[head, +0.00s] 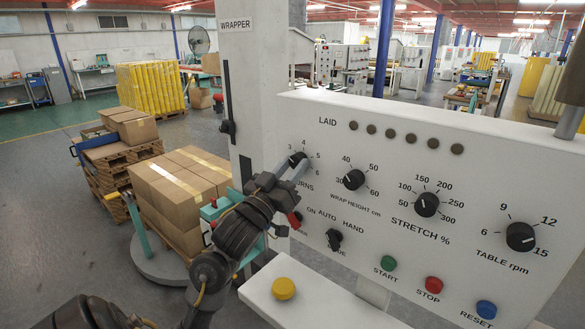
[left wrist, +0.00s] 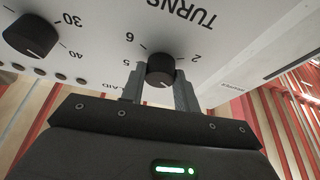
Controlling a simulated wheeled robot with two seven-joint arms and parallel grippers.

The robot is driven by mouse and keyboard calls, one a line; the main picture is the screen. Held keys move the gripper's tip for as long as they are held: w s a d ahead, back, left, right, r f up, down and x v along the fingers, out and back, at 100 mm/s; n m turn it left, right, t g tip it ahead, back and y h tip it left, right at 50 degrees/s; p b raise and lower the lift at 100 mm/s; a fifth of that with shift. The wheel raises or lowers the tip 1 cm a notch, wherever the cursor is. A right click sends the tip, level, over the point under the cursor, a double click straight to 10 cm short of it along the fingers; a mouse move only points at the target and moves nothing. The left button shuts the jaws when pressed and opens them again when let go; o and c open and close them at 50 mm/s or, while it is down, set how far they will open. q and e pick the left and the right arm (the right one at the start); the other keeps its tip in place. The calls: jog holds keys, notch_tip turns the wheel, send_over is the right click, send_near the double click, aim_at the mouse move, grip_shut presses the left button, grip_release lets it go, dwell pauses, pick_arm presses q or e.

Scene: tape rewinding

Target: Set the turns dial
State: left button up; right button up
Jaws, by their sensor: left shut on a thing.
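The black turns dial (head: 297,159) is at the upper left of the white control panel, with the numbers 3, 4, 5 and 6 showing around it in the head view. My left gripper (head: 300,167) reaches up from below and is shut on this dial. In the left wrist view the panel appears upside down, and the dial (left wrist: 160,68) sits between the two grey fingers. A light pointer mark shows on the dial's lower edge there; I cannot tell exactly which number it points at. My right gripper is not in view.
The wrap height dial (head: 354,180), stretch dial (head: 427,204) and table rpm dial (head: 520,237) lie to the right. The auto/hand switch (head: 334,240) is close below. Green (head: 389,263), red (head: 433,284) and blue (head: 486,309) buttons line the bottom. Boxes (head: 175,190) stand behind my arm.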

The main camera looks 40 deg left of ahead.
pick_arm(q)
jog(key=shift+m, duration=0.5)
